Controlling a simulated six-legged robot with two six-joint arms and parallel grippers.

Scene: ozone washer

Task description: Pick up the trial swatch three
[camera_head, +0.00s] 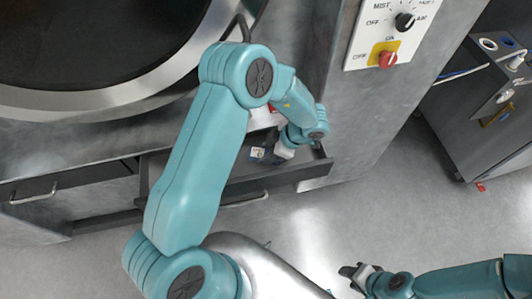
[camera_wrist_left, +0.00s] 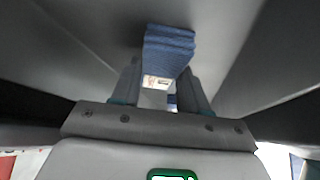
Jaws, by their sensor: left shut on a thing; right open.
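A folded blue cloth swatch (camera_wrist_left: 168,45) sits between the fingers of my left gripper (camera_wrist_left: 160,85) in the left wrist view. A small pale printed label shows just below the cloth there. In the head view my left gripper (camera_head: 274,156) reaches down into an open drawer (camera_head: 236,187) of the washer. A small dark blue piece with a pale label (camera_head: 257,153) shows at its fingertips. I cannot read which swatch it is. My right gripper (camera_head: 356,272) is open and empty over the floor at the lower right, away from the drawer.
The large round washer door (camera_head: 130,100) is at the upper left. A grey cabinet (camera_head: 475,115) stands at the right. The floor between is clear.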

